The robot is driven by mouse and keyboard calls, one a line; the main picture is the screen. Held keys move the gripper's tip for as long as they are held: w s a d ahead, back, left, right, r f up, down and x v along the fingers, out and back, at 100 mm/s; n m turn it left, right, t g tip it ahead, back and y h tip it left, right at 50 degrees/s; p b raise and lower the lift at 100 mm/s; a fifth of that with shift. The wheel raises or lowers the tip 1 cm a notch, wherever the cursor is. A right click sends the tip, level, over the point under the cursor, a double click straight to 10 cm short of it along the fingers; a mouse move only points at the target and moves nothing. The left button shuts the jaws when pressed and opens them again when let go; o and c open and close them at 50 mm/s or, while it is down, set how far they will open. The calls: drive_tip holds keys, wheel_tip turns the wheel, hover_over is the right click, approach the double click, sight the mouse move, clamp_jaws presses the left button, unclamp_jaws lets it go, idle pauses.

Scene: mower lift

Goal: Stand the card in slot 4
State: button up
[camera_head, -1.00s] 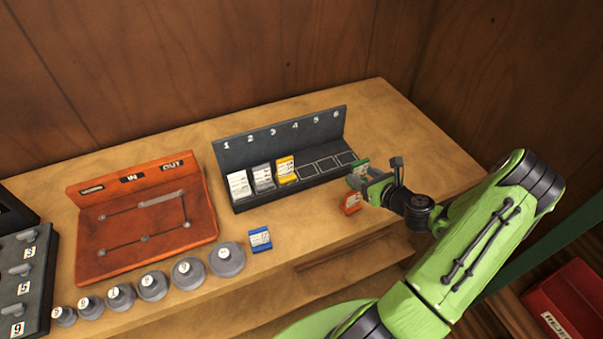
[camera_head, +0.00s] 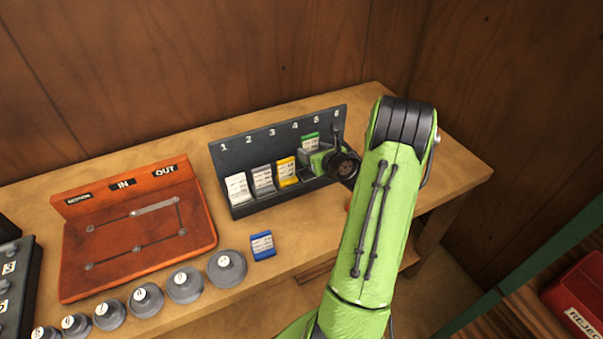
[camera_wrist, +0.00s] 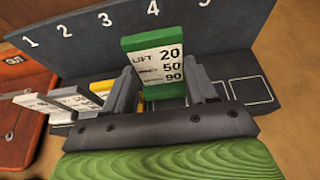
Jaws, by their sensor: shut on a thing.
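The green-edged card (camera_head: 309,142), marked LIFT 20 50 90, is upright in my gripper (camera_head: 318,160). In the wrist view the card (camera_wrist: 158,62) stands between the two fingers of my gripper (camera_wrist: 163,90), which are shut on it. It is at the dark rack (camera_head: 240,155), just right of the yellow card (camera_head: 287,171), around slot 4. Its lower edge is hidden, so I cannot tell whether it touches the slot. White (camera_head: 238,187) and grey (camera_head: 263,180) cards stand in slots 1 and 2, the yellow one in slot 3.
Two empty outlined slots (camera_wrist: 250,90) lie right of the held card. A blue card (camera_head: 263,245) and several grey weights (camera_head: 227,268) are in front of the rack. An orange panel (camera_head: 140,235) stands at left. A red reject bin (camera_head: 580,300) is at far right.

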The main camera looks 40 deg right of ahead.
drive_tip(key=shift+f+b, duration=0.7)
drive_tip(key=shift+f, duration=2.45)
drive_tip(key=o, duration=0.8)
drive_tip(key=shift+r, duration=0.25)
drive_tip(key=v, duration=1.2)
drive_tip(key=w+a+r+n+g+y, duration=0.2)
drive_tip(key=a+r+n+y, duration=0.1)
drive_tip(key=a+n, duration=0.9)
drive_tip(key=w+a+r+n+g+y, duration=0.2)
drive_tip(key=a+r+n+g+y, duration=0.15)
drive_tip(key=a+n, duration=0.75)
drive_tip(key=s+a+r+n, duration=0.2)
drive_tip(key=s+n, duration=0.3)
drive_tip(key=s+a+r+n+g+h, duration=0.1)
drive_tip(key=s+a+r+n, duration=0.1)
drive_tip(key=s+n, duration=0.3)
drive_tip(key=s+a+r+n+h, duration=0.1)
drive_tip(key=s+a+r+n, duration=0.2)
drive_tip(key=s+n, duration=0.2)
drive_tip(key=shift+s+a+n+g, duration=0.35)
drive_tip(key=shift+n, duration=0.45)
